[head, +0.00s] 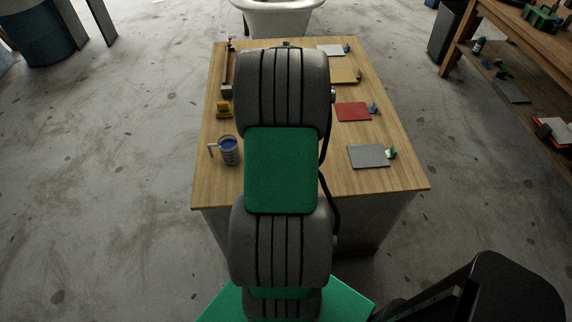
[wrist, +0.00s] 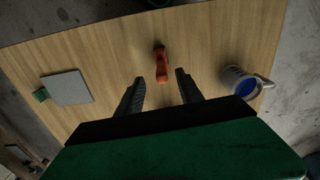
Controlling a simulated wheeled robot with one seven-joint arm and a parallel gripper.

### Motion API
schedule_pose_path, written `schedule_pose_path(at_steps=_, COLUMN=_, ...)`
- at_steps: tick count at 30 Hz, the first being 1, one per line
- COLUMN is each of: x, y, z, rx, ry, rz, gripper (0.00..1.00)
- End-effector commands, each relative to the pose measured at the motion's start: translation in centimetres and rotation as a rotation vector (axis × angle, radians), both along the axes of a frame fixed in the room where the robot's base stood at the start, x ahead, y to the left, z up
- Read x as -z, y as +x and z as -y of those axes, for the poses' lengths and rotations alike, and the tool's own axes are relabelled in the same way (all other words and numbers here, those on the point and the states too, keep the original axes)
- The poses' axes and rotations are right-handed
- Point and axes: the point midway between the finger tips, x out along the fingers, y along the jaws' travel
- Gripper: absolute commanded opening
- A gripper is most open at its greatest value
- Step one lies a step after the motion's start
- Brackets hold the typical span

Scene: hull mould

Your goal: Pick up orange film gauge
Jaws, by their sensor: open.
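The orange film gauge (wrist: 162,66) lies on the wooden table (wrist: 110,65) in the wrist view, just ahead of my gripper (wrist: 158,80). My gripper is open, with its two dark fingers apart and nothing between them that I can see held. The gauge appears in line with the gap between the fingertips. I cannot tell the height of the fingers above it. In the head view my own arm covers the middle of the table, and the gauge and my gripper are hidden there.
A measuring jug with blue contents (head: 228,150) stands at the table's left; it also shows in the wrist view (wrist: 241,83). A grey panel (head: 368,156), a red panel (head: 353,112) and small blue and green items lie at right.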

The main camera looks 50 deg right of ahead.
Motion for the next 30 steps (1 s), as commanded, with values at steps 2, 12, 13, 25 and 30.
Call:
schedule_pose_path(at_steps=2, x=1.1, y=-0.2, z=0.1, rx=0.004, ry=0.004, rz=-0.003, gripper=0.44)
schedule_pose_path(at_steps=12, x=6.3, y=0.2, z=-0.1, rx=0.001, ry=0.004, rz=-0.003, gripper=0.44)
schedule_pose_path(at_steps=13, x=6.7, y=0.3, z=0.0, rx=0.001, ry=0.001, rz=-0.001, gripper=0.44)
schedule_pose_path(at_steps=25, x=7.5, y=0.3, z=0.0, rx=0.001, ry=-0.001, rz=0.001, gripper=0.34)
schedule_pose_path(at_steps=30, x=7.5, y=0.3, z=0.0, rx=0.001, ry=-0.001, rz=0.001, gripper=0.20)
